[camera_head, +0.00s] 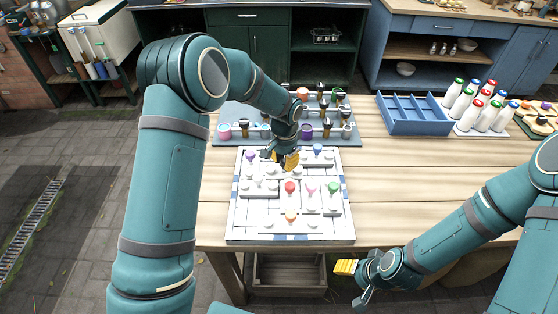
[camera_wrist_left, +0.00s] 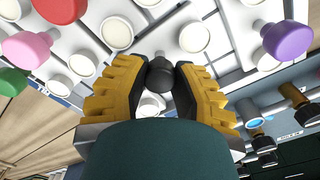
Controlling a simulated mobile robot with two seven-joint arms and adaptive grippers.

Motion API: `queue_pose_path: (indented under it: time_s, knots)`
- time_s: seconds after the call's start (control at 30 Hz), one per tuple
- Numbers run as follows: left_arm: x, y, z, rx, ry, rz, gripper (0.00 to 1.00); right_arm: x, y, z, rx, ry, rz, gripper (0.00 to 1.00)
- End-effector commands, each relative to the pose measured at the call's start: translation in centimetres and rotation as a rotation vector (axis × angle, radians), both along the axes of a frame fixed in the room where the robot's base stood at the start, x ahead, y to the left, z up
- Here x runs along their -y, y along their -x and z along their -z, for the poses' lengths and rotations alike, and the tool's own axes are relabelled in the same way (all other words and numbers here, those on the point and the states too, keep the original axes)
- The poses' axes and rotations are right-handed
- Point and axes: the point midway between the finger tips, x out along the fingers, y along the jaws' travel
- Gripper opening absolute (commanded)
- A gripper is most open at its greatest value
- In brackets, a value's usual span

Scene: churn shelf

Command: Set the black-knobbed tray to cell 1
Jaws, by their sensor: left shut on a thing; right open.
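The white board (camera_head: 240,222) lies on the wooden table and carries several white sliding trays with coloured knobs. My left gripper (camera_head: 287,161) is over the back middle of the board. In the left wrist view its yellow fingers (camera_wrist_left: 160,75) are closed around a black knob (camera_wrist_left: 160,70). In the head view the gripper hides that knob, and most of its tray is hidden. My right gripper (camera_head: 354,280) is open and empty, low in front of the table's edge. I cannot read any cell numbers.
Near the held knob stand a purple knob (camera_head: 250,157) and a blue one (camera_head: 318,149). Red (camera_head: 290,187), pink (camera_head: 311,188), green (camera_head: 333,187) and orange (camera_head: 291,215) knobs stand nearer. Behind is a rack (camera_head: 225,131); a blue crate (camera_head: 417,127) and bottles (camera_head: 485,122) are right.

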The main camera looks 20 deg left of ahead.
Motion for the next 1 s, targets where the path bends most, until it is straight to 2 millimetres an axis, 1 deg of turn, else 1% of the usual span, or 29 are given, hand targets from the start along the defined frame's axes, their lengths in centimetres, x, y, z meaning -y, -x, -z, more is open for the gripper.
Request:
queue_pose_path:
  time_s: [0.03,0.2,0.33,0.4,0.5,0.8,0.83,0.87,0.9,1.0]
  knots:
    - [1.5,-0.4,0.1,0.003,0.001,0.008,0.0,0.0,0.0,0.1,-0.001,0.0,0.0,0.61]
    - [6.2,-1.8,0.1,0.004,0.002,0.007,0.0,0.0,0.1,0.3,-0.002,0.0,-0.002,0.61]
    - [8.9,-2.6,0.1,0.004,0.001,0.006,0.0,0.0,0.1,0.3,-0.002,0.0,-0.002,0.61]
    - [9.7,-2.8,0.0,0.003,0.001,0.004,0.0,0.0,0.1,0.3,-0.003,0.0,-0.002,0.61]
    - [10.4,-3.0,0.0,0.003,0.001,0.002,0.0,0.0,0.1,0.3,-0.003,0.0,-0.002,0.61]
    - [10.7,-3.0,0.0,0.004,0.005,0.003,0.0,0.0,0.1,0.3,-0.003,0.0,-0.002,0.61]
    - [10.7,-3.0,0.0,0.004,0.005,0.003,0.38,0.0,0.1,0.3,-0.003,0.0,-0.002,0.61]
    - [10.7,-3.0,0.0,0.004,0.006,0.003,0.49,0.0,0.1,0.3,-0.002,0.0,-0.002,0.61]
    - [10.7,-3.0,0.0,0.003,0.005,0.003,0.61,0.0,0.1,0.3,-0.002,0.0,-0.002,0.61]
    - [10.6,-3.0,0.0,0.003,0.004,0.003,0.61,0.0,0.1,0.3,-0.002,0.0,-0.002,0.61]
